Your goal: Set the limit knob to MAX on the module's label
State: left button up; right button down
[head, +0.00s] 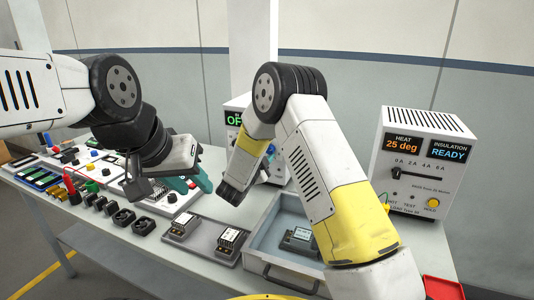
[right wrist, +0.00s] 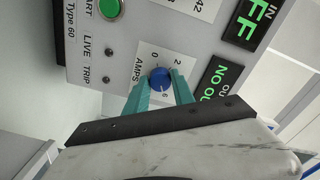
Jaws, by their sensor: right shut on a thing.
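The blue limit knob (right wrist: 160,79) sits on the grey face of the module (right wrist: 125,68) in the right wrist view. My right gripper (right wrist: 160,86) is shut on it, one teal finger on each side. The label around the knob reads AMPS, with 0, 2 and 6 visible; part of the scale is hidden by the fingers. I cannot tell for sure where the pointer lies, and no MAX mark is readable. In the head view my right arm covers most of the module (head: 239,104). My left gripper (head: 190,183) is over the table, its teal fingers apart.
A second instrument box (head: 424,150) with HEAT and INSULATION displays stands at the right. A grey tray (head: 262,247) holds a small device, with black modules left of it. Several connectors, probes and boards cover the table's left side. A red bin (head: 443,288) is at lower right.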

dwell(0.4)
jog(key=c, duration=1.1)
grip_release()
jog(key=v, duration=0.7)
jog(key=shift+s+a, duration=0.15)
jog(key=shift+s, duration=0.2)
